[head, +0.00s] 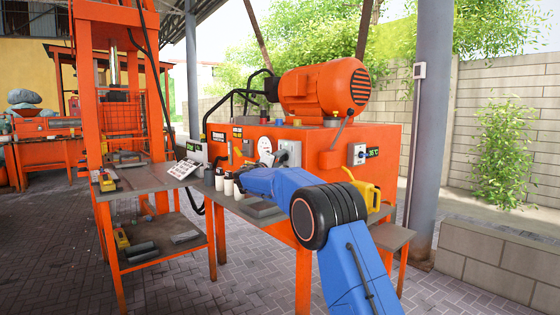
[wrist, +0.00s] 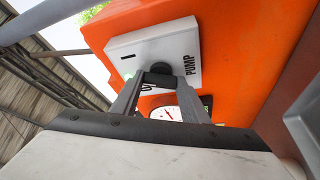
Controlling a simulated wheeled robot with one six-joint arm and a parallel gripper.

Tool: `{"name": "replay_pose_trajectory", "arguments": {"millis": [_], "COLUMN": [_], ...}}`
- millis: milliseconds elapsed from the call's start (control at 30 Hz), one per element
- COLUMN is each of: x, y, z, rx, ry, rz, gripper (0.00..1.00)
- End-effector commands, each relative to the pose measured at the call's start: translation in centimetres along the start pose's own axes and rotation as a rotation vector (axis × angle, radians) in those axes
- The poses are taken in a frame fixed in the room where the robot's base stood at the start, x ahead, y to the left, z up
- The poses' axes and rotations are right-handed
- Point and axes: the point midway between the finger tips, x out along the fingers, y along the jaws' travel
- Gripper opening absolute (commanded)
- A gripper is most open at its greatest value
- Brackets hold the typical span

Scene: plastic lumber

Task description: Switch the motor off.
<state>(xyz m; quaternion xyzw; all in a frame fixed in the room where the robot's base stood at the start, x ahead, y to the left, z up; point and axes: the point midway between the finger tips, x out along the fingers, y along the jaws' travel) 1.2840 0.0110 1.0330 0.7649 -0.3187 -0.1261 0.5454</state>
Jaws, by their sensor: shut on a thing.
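The orange motor (head: 325,90) sits on top of an orange cabinet (head: 390,140) in the head view. In the wrist view, a white switch plate (wrist: 125,45) is fixed to an orange surface. It reads PUMP and has a line mark; other lettering is partly hidden behind a finger. A dark round knob (wrist: 158,66) stands on the plate. My gripper (wrist: 159,77) is shut on this knob, with one dark finger on each side. The knob's pointer direction is hidden. In the head view my blue arm reaches toward the cabinet front; the gripper is not clear there.
A round gauge (wrist: 166,113) and a green light (wrist: 128,77) are close to the fingers. A yellow can-like object (head: 367,193) is at right. An orange press frame (head: 86,100) stands at left.

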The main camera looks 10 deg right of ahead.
Motion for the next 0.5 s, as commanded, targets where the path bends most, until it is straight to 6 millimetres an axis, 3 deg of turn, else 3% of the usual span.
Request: {"name": "replay_pose_trajectory", "arguments": {"millis": [500], "x": [-0.03], "y": [0.15], "z": [-0.14], "rx": [-0.439], "ry": [0.002], "rz": [-0.184], "gripper": [0.18]}}
